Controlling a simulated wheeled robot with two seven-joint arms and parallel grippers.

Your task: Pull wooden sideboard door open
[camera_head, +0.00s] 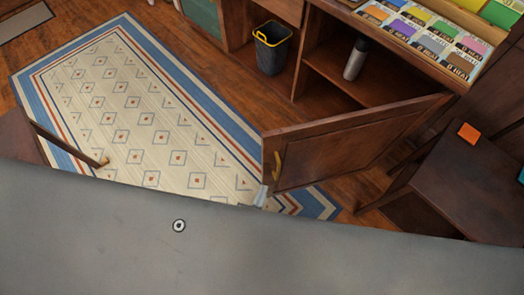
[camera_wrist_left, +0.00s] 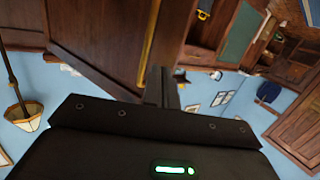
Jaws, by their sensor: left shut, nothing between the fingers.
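The wooden sideboard door (camera_head: 350,145) stands swung out from the sideboard, its inside shelf exposed. Its brass handle (camera_head: 277,165) is near the door's free edge. A small pale part of my left gripper (camera_head: 263,195) shows just below the handle, at the door's lower corner; the rest is hidden behind a large grey part of me. In the left wrist view the shut, empty left gripper (camera_wrist_left: 160,86) is beside the door (camera_wrist_left: 95,45), close to the long brass handle (camera_wrist_left: 150,38). I cannot tell whether they touch. My right gripper is not in view.
A metal bottle (camera_head: 355,60) stands on the sideboard shelf (camera_head: 325,65). A dark bin (camera_head: 271,50) with a yellow rim stands by the sideboard. Dark wooden furniture (camera_head: 465,180) is right of the door. The patterned rug (camera_head: 140,110) left of the door is mostly clear.

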